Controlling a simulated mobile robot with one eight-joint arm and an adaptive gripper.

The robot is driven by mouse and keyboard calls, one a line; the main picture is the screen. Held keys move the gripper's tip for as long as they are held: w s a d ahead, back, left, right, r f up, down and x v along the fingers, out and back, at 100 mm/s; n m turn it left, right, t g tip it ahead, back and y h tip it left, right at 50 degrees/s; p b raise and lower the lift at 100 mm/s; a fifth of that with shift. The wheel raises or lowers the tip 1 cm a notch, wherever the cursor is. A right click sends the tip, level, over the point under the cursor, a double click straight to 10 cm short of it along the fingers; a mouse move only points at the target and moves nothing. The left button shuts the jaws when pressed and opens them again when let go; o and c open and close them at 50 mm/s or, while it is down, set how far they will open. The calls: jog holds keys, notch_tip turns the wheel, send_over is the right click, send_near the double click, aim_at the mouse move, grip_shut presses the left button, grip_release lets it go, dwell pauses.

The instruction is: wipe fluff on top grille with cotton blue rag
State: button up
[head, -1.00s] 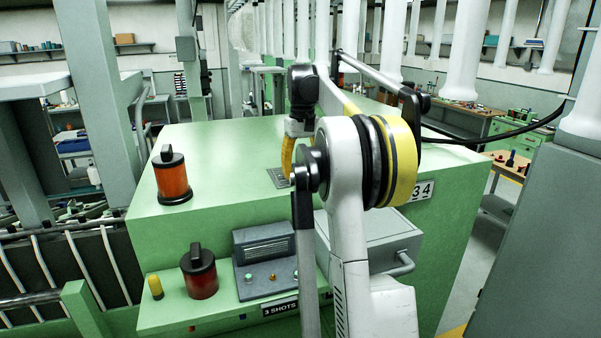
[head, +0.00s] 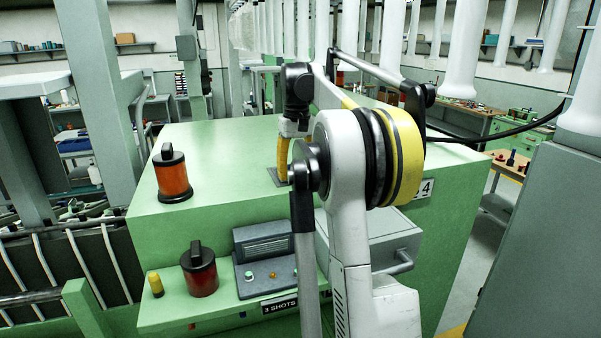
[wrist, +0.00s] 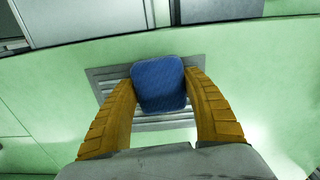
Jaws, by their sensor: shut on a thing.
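In the wrist view my gripper (wrist: 160,90) has its two ribbed yellow fingers closed on the sides of the blue rag (wrist: 159,82). The rag is a folded pad and covers the middle of the grey slatted top grille (wrist: 112,79). I cannot tell whether it touches the slats. No fluff shows on the uncovered slats; any under the rag is hidden. In the head view my gripper's yellow fingers (head: 283,158) are over the grille (head: 275,175) on the green machine's top, partly behind my arm. The rag is hidden there.
An orange lantern-like canister (head: 173,178) stands on the green machine top (head: 225,150), left of the grille. A dark red canister (head: 199,272), a small yellow cylinder (head: 155,284) and a grey control box (head: 265,262) sit on the lower ledge.

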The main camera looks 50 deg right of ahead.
jog(key=shift+w+d+p, duration=0.3)
jog(key=shift+w+d, duration=0.1)
jog(key=shift+w, duration=0.4)
jog(key=shift+w+d+r+p, duration=0.1)
jog(key=shift+w+d+p, duration=0.3)
jog(key=shift+w+p, duration=0.25)
jog(key=shift+w+d+p, duration=0.35)
jog(key=shift+w+p, duration=0.25)
jog(key=shift+w, duration=0.1)
jog(key=shift+w+d+r+p, duration=0.1)
jog(key=shift+w+d+p, duration=0.3)
jog(key=shift+w+p, duration=0.25)
jog(key=shift+w+d+f, duration=0.15)
jog(key=shift+w+d, duration=0.1)
jog(key=shift+w, duration=0.2)
jog(key=shift+w+d+f, duration=0.15)
jog(key=shift+w+d, duration=0.05)
jog(key=shift+w, duration=0.25)
jog(key=shift+w+r, duration=0.1)
jog(key=shift+r, duration=2.85)
jog(key=shift+r, duration=0.1)
